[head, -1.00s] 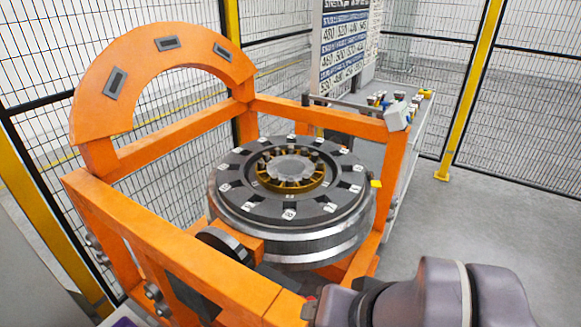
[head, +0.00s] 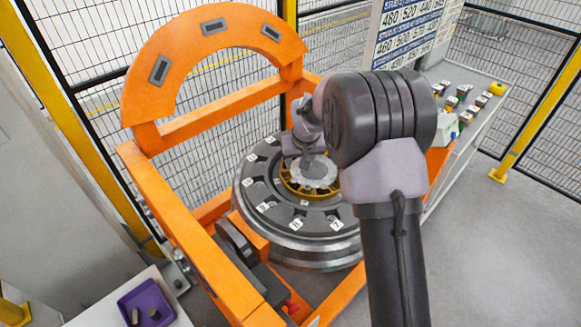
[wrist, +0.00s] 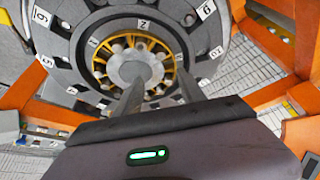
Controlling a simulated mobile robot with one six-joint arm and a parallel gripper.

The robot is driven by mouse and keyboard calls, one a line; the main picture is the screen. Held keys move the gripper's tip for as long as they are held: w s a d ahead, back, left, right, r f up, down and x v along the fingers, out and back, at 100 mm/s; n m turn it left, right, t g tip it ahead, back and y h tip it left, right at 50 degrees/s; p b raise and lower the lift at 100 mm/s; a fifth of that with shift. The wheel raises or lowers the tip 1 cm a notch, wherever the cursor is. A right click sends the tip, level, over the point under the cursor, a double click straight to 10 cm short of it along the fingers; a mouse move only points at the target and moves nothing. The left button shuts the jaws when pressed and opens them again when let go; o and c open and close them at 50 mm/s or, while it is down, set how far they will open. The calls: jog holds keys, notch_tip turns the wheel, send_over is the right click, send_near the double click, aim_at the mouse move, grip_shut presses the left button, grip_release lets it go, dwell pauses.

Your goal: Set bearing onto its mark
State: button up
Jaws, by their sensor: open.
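A large dark wheel (head: 285,240) lies flat in the orange gantry, with white numbered tags around its face. At its centre is a yellow bearing ring (head: 291,187) with dark rollers around a pale grey hub (head: 318,178). In the wrist view the bearing ring (wrist: 101,66) and hub (wrist: 134,64) are ahead of my gripper (wrist: 152,85). Its two fingers are apart and appear empty, overlapping the hub and ring; contact cannot be told. In the head view my gripper (head: 312,160) is over the wheel's centre, and my arm hides the wheel's right side. I cannot pick out the mark.
The orange gantry frame (head: 180,235) surrounds the wheel, with an arch (head: 150,60) behind. A purple tray (head: 145,303) holding dark cylinders is at lower left. A bench (head: 470,125) with small coloured parts stands at right. Mesh fencing encloses the area; floor at right is clear.

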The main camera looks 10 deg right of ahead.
aim_at(294, 180)
jog(key=x, duration=1.5)
jog(key=shift+s+a+f+b, duration=0.15)
jog(key=shift+a+f+b, duration=0.05)
jog(key=shift+f+b, duration=0.1)
grip_shut()
jog(key=shift+r, duration=0.1)
dwell(0.4)
